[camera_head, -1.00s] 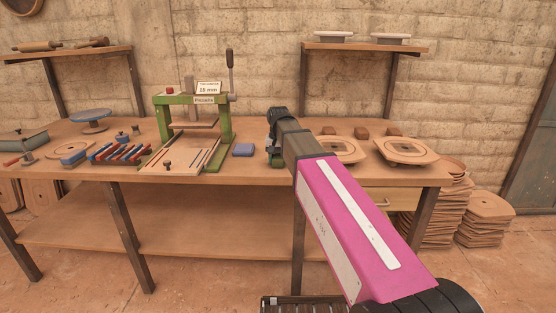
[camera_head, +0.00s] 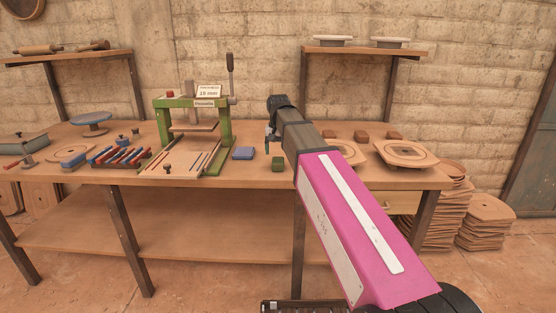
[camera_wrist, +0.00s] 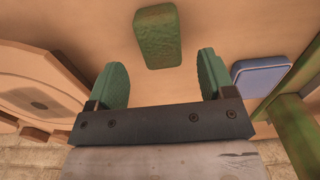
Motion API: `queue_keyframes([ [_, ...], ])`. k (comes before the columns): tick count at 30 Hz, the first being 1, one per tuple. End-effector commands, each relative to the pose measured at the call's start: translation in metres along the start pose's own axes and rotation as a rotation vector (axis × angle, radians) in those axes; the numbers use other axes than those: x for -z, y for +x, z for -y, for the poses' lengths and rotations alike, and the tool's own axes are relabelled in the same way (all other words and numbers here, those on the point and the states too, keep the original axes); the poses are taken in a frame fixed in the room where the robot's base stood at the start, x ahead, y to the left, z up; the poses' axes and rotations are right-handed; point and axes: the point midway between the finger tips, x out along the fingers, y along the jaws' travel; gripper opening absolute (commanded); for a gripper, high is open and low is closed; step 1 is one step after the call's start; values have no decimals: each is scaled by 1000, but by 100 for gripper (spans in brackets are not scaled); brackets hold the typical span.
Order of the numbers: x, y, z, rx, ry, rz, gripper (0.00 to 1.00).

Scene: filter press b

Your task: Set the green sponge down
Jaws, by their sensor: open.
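The green sponge (camera_head: 278,163) lies on the workbench, near its front edge. In the wrist view the sponge (camera_wrist: 158,36) lies flat beyond my fingertips, centred between them, with neither finger touching it. My gripper (camera_head: 270,138) is above and behind the sponge in the head view, partly hidden by my own arm. In the wrist view its two green fingers (camera_wrist: 163,82) are wide apart with nothing between them.
A blue sponge-like block (camera_head: 244,153) lies left of the green sponge, beside the green press (camera_head: 226,135). Round plates (camera_head: 407,152) stand to the right.

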Motion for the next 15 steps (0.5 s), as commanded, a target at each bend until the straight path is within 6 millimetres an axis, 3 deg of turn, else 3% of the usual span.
queue_keyframes([
  [6,1,-38,0,0,0,-1,76],
  [15,0,-62,0,0,0,1,76],
])
